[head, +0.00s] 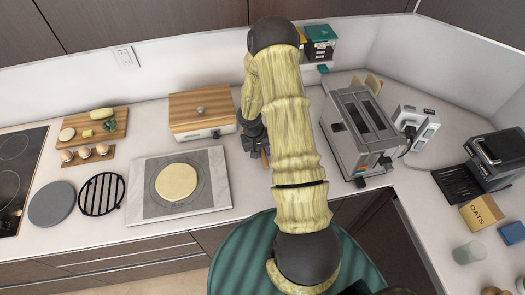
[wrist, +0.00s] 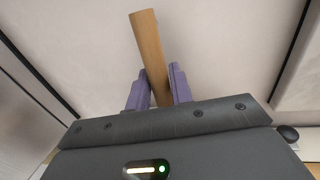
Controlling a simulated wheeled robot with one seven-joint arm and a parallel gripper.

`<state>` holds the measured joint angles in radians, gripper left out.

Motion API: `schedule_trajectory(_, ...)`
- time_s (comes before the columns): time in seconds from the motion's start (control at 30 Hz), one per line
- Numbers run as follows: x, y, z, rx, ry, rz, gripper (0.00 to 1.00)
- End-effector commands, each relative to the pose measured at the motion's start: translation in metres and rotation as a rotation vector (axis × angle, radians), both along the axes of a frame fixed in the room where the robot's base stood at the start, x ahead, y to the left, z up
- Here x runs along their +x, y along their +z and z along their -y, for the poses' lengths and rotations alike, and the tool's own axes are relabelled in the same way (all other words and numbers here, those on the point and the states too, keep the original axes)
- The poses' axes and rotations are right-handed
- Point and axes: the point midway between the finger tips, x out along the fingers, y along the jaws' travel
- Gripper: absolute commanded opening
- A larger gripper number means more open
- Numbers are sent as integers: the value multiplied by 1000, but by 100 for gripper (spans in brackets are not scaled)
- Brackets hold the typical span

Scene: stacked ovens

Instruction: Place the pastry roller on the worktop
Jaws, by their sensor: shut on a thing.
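The pastry roller (wrist: 148,45) is a plain light-brown wooden rod. In the wrist view it stands out, slightly tilted, between the two purple fingers of my gripper (wrist: 157,85), which are shut on it. In the head view my gripper (head: 260,148) is largely hidden behind my arm, and only a small piece of wood (head: 264,158) shows by it. The gripper is over the white worktop (head: 240,185), right of the wooden-topped box. I cannot tell whether the roller touches the worktop.
A board with a round of dough (head: 137,205) lies left of my gripper, with the wooden-topped box (head: 203,112) behind it. A grey toaster-like appliance (head: 358,135) stands to the right. Further left are a black wire rack (head: 102,194) and a cutting board (head: 95,126).

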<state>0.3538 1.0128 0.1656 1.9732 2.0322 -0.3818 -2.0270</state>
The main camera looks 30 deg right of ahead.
Motion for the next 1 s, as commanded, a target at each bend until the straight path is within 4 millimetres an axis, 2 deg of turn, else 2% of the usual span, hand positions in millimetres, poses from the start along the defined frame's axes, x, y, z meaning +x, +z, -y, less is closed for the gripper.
schedule_trajectory(0.17,0,-4,0,0,1,0,0)
schedule_trajectory(0.2,0,-4,0,0,0,0,28)
schedule_trajectory(0.3,0,-4,0,0,0,-1,44)
schedule_trajectory(0.7,0,1,0,0,0,1,44)
schedule_trajectory(0.87,2,21,-4,3,-2,5,44)
schedule_trajectory(1.0,4,48,-9,1,-3,5,44)
